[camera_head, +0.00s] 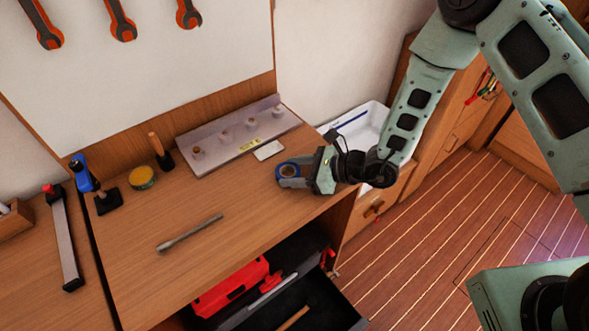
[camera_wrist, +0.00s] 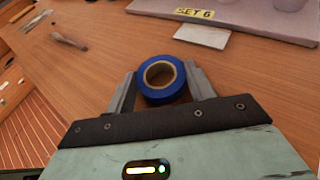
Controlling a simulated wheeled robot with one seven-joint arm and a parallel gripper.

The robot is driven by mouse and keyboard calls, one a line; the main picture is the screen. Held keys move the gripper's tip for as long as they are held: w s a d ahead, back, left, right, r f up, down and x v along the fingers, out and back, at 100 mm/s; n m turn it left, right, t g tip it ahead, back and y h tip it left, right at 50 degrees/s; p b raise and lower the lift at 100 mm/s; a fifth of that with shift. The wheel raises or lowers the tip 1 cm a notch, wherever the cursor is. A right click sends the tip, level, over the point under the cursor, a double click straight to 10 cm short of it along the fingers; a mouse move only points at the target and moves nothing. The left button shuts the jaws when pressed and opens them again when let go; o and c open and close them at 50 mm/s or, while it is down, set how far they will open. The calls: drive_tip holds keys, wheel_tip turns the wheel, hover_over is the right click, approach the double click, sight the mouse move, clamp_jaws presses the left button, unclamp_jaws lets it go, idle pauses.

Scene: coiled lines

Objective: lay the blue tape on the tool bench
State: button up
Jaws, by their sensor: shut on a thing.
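The blue tape (camera_wrist: 146,91) is a roll with a tan core, between the two fingers of my gripper (camera_wrist: 160,85) in the wrist view. My gripper is shut on it. In the head view the blue tape (camera_head: 281,168) shows at the tip of my gripper (camera_head: 289,176), over the right part of the wooden tool bench (camera_head: 215,270). The roll is low over the bench top; I cannot tell whether it touches the wood.
A grey rack (camera_head: 235,135) with pegs and a white card (camera_head: 268,150) lie behind the gripper. An open drawer (camera_head: 345,309) juts out below.

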drive_tip(key=shift+f, duration=0.2)
drive_tip(key=o, duration=0.9)
drive_tip(key=shift+o, duration=0.2)
drive_tip(key=shift+r, duration=0.15)
